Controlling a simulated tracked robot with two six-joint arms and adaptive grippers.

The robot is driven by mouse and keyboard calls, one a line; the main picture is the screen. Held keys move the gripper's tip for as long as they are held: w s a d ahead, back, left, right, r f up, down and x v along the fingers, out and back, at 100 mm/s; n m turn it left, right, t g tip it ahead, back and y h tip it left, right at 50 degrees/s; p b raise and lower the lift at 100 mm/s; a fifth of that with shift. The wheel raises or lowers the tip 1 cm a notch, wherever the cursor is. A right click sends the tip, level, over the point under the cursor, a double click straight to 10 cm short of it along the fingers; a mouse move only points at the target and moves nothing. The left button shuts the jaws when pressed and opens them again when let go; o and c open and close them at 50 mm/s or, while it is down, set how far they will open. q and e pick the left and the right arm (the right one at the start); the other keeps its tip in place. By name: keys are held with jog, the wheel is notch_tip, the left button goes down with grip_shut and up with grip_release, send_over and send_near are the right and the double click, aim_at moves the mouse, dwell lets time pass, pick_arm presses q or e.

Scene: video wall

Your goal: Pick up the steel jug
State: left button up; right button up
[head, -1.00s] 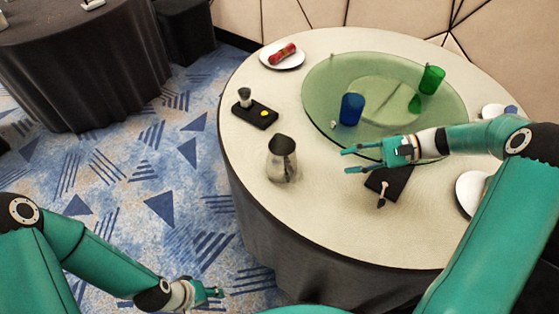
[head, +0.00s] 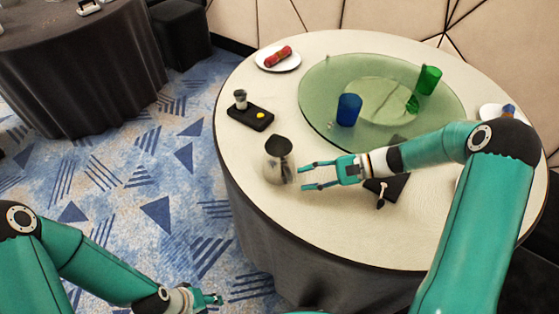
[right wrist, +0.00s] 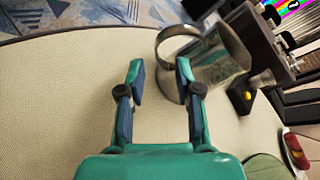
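The steel jug (head: 277,162) stands upright on the round table's near left part. In the right wrist view the shiny jug (right wrist: 222,62) is just ahead and right of centre, its loop handle (right wrist: 172,45) facing the fingers. My right gripper (head: 302,175) is open and empty, with its fingertips just right of the jug in the head view. In the right wrist view its fingers (right wrist: 158,75) are spread, the right one close to the handle; I cannot tell whether they touch. My left gripper (head: 214,299) is low over the carpet, away from the table; its fingers are too small to judge.
A black tray (head: 251,117) with a small cup stands behind the jug. A green glass turntable (head: 320,100) carries a blue glass (head: 348,110) and a green glass (head: 428,80). A dark mat (head: 385,190) lies under my right gripper's wrist. The table (head: 320,235) is bare in front.

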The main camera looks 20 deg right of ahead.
aim_at(281, 166)
jog(key=shift+s+p+x, duration=0.15)
jog(key=shift+p+x, duration=0.15)
jog(key=shift+x, duration=1.2)
jog(key=shift+s+p+x, duration=0.15)
jog(key=shift+p+x, duration=0.1)
jog(key=shift+x, duration=1.2)
jog(key=shift+a, duration=0.1)
grip_shut()
